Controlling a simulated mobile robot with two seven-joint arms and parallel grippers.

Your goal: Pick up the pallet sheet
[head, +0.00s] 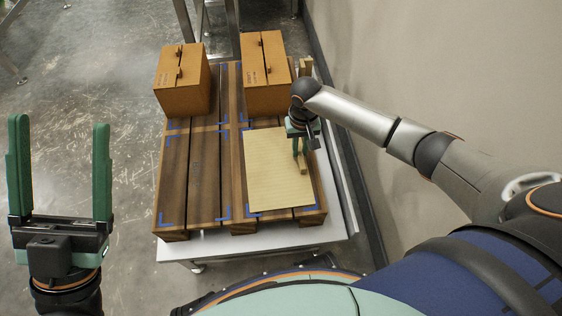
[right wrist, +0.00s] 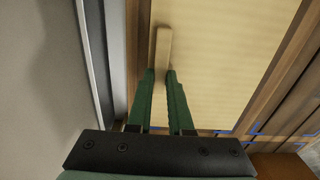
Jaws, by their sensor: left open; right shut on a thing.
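The pallet sheet (head: 268,175) is a pale tan, faintly lined panel at the front right of the wooden pallet. It looks flat on the slats; I cannot tell if there is a gap beneath. A narrow wooden grip bar (right wrist: 161,45) stands up near its right edge. My right gripper (head: 298,172) reaches down over that side and is shut on the bar, which shows between its green fingers in the right wrist view (right wrist: 160,78). My left gripper (head: 60,122) is open and empty, left of the pallet above the floor.
Two brown cartons (head: 182,85) (head: 267,80) stand at the back of the pallet (head: 203,180). A small wooden piece (head: 306,66) shows beside the right carton. Blue corner marks line the slats. A wall (head: 420,70) runs close along the right; the front left slats are bare.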

